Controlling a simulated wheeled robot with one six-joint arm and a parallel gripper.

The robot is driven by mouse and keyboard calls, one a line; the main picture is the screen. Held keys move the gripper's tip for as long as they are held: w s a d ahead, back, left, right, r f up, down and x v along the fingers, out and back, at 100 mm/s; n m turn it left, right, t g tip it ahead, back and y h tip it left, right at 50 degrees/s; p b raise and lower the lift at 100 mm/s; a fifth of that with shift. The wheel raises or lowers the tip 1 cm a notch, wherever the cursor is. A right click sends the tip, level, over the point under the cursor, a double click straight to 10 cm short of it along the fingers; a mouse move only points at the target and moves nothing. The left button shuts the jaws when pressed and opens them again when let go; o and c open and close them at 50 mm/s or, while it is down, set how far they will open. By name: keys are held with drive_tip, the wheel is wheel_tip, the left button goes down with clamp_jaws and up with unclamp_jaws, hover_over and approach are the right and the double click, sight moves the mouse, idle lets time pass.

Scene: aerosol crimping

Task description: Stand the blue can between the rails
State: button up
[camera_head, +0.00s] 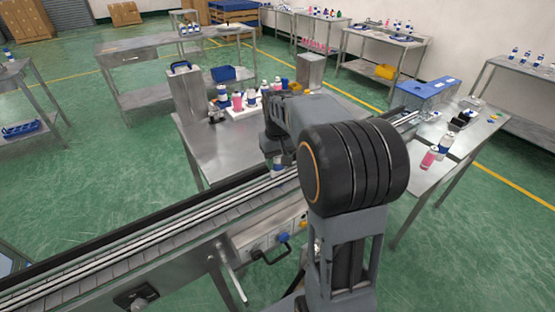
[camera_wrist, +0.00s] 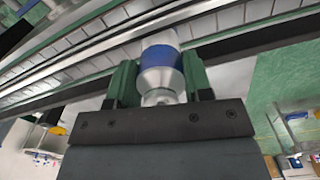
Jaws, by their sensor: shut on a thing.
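The blue can (camera_wrist: 161,56) is white with a blue band and a pale domed top. My gripper (camera_wrist: 161,76) is shut on it, with one green finger on each side. The can's far end overlaps the conveyor and its rails (camera_wrist: 75,62) in the wrist view. I cannot tell whether its base touches the belt. In the head view the can (camera_head: 278,161) is small at the conveyor's far side, partly hidden by my arm. The rails (camera_head: 150,239) run from lower left toward upper right.
A steel table (camera_head: 217,150) behind the conveyor holds a white tray (camera_head: 243,112) with several bottles and cans. A blue box machine (camera_head: 425,94) stands at the right. A pink can (camera_head: 429,158) and a white-blue can (camera_head: 447,141) stand on the right table.

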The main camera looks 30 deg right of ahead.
drive_tip(key=shift+f, duration=0.3)
idle(0.6)
drive_tip(key=o, duration=1.2)
drive_tip(key=shift+r, duration=0.1)
wheel_tip(320, 180, up, 14)
drive_tip(key=shift+f, duration=0.2)
